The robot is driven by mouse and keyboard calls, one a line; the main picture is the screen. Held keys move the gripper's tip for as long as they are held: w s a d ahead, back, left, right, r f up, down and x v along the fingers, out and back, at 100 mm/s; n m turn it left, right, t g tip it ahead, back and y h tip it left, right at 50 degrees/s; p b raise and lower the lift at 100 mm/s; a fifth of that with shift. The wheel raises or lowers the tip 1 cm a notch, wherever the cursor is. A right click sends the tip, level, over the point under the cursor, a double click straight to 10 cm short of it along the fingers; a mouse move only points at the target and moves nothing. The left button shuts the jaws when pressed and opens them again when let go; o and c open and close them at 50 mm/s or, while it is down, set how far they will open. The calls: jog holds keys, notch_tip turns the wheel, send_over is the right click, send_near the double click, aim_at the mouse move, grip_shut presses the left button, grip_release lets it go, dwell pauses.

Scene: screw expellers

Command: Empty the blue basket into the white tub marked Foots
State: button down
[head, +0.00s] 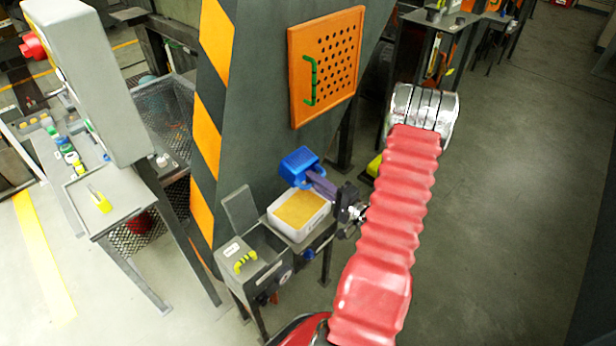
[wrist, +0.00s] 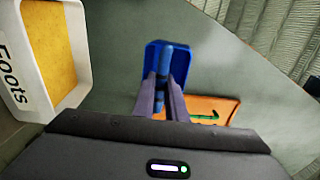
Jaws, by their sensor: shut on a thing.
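The blue basket (head: 298,163) is in my gripper (head: 315,181), held in the air just above and behind the white tub in the head view. The basket also shows in the wrist view (wrist: 154,58), where the purple fingers (wrist: 163,88) close on its blue handle bar. The basket's inside and contents are not clear to me. The white tub (head: 297,234) holds a flat yellow-orange mass. Its "Foots" label is readable in the wrist view, where the tub (wrist: 45,85) stands to the left of the basket, apart from it.
A grey box (head: 262,268) with a raised lid and yellow handle stands left of the tub. A large grey machine wall (head: 253,110) rises behind, with an orange perforated panel (head: 309,45) bearing a green handle. A bench (head: 108,205) stands at left. Open floor lies at right.

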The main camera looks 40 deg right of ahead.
aim_at(306, 165)
dwell(0.5)
jog(key=shift+r, duration=0.2)
dwell(0.3)
